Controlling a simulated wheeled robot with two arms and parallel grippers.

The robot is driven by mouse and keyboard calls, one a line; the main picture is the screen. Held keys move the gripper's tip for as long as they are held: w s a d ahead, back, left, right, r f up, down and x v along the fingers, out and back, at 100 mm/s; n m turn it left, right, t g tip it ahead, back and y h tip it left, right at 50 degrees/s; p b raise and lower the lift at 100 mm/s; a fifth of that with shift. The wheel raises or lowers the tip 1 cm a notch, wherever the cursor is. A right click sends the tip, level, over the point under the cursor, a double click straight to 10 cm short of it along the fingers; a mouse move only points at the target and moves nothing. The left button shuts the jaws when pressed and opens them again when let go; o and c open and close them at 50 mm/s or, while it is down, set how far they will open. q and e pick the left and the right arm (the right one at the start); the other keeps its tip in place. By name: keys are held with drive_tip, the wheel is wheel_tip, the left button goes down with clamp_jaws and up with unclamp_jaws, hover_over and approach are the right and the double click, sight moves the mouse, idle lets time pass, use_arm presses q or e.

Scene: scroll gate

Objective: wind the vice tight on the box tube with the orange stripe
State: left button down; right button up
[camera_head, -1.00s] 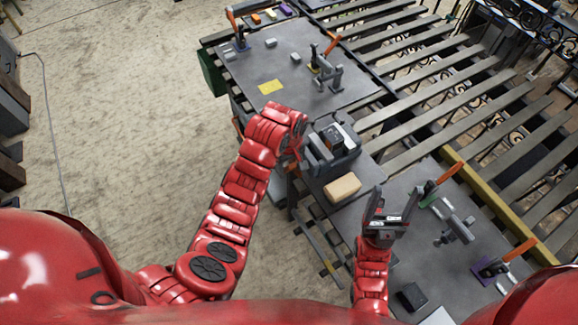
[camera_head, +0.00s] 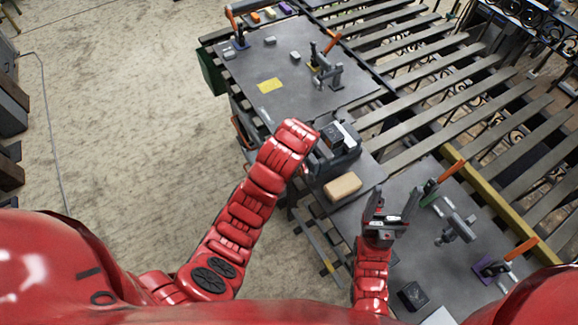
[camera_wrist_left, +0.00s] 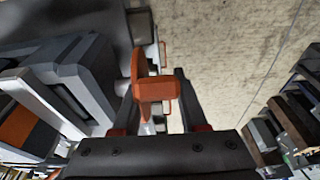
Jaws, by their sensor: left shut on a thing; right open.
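The grey vice (camera_head: 346,158) stands at the near edge of the middle bench, partly hidden behind my left arm in the head view. In the left wrist view its grey body (camera_wrist_left: 85,75) fills the left side. A piece with an orange patch (camera_wrist_left: 17,128), apparently the striped box tube, sits at its jaws; I cannot tell how tightly. My left gripper (camera_wrist_left: 155,98) is shut on the vice's orange handle (camera_wrist_left: 157,88), which shows between its fingers. My right gripper (camera_head: 394,200) is open and empty, above the near bench.
A tan block (camera_head: 342,187) lies just in front of the vice. Clamps with orange handles stand on the near bench (camera_head: 425,250) and the far bench (camera_head: 262,60), which also carries a yellow sheet (camera_head: 270,85). A slatted rack (camera_head: 455,90) runs along the right.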

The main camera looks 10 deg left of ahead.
use_arm(q)
drive_tip(key=t+y+b, duration=0.2)
drive_tip(key=shift+f+t+b, duration=0.2)
drive_tip(key=shift+t+b, duration=0.1)
drive_tip(key=shift+b, duration=0.1)
drive_tip(key=shift+r+t+y+b, duration=0.2)
drive_tip(key=shift+t+y+b, duration=0.1)
drive_tip(key=shift+t+b, duration=0.15)
drive_tip(key=shift+c, duration=2.2)
unclamp_jaws()
drive_tip(key=shift+r, duration=0.15)
